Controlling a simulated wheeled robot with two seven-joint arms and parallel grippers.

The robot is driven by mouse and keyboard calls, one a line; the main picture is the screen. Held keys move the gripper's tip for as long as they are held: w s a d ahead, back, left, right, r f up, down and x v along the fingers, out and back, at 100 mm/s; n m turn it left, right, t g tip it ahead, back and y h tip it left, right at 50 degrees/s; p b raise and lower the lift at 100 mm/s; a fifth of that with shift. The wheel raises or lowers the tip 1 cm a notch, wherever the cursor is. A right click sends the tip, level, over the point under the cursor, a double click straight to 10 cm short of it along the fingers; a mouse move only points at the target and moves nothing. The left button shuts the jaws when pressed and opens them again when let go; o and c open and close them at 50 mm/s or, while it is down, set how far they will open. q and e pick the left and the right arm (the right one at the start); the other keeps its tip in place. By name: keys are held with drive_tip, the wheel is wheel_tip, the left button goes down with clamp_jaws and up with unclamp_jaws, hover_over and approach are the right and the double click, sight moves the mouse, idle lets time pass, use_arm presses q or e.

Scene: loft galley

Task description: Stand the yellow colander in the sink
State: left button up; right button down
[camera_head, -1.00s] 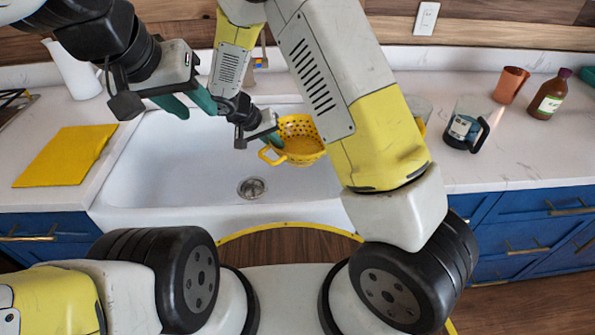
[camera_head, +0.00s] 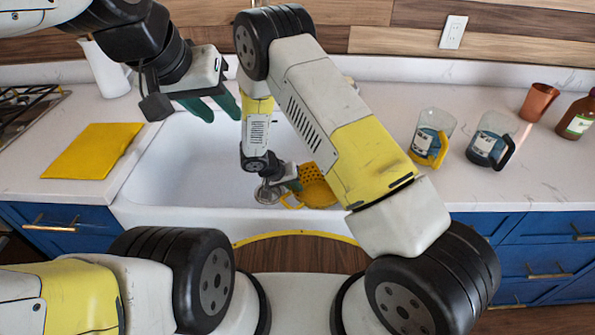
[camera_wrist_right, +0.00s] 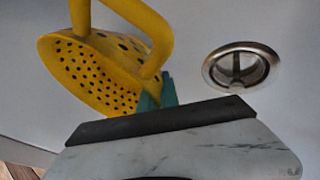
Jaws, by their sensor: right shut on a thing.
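The yellow colander (camera_head: 319,186) is inside the white sink (camera_head: 165,178), right of the drain (camera_head: 267,193). My right arm's forearm partly hides it in the head view. My right gripper (camera_head: 293,185) is shut on the colander's handle. In the right wrist view the colander (camera_wrist_right: 85,75) shows its holes and looped handles beside a green fingertip (camera_wrist_right: 168,92), with the drain (camera_wrist_right: 241,66) to its right. I cannot tell whether the colander touches the sink floor. My left gripper (camera_head: 213,107) is open and empty above the sink's back left part.
Two glass mugs (camera_head: 431,137) (camera_head: 489,140), a copper cup (camera_head: 538,101) and a brown bottle (camera_head: 577,117) stand on the right counter. The sink's left part is clear.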

drive_tip(key=shift+f, duration=1.5)
drive_tip(key=shift+f, duration=0.1)
drive_tip(key=c, duration=1.6)
unclamp_jaws()
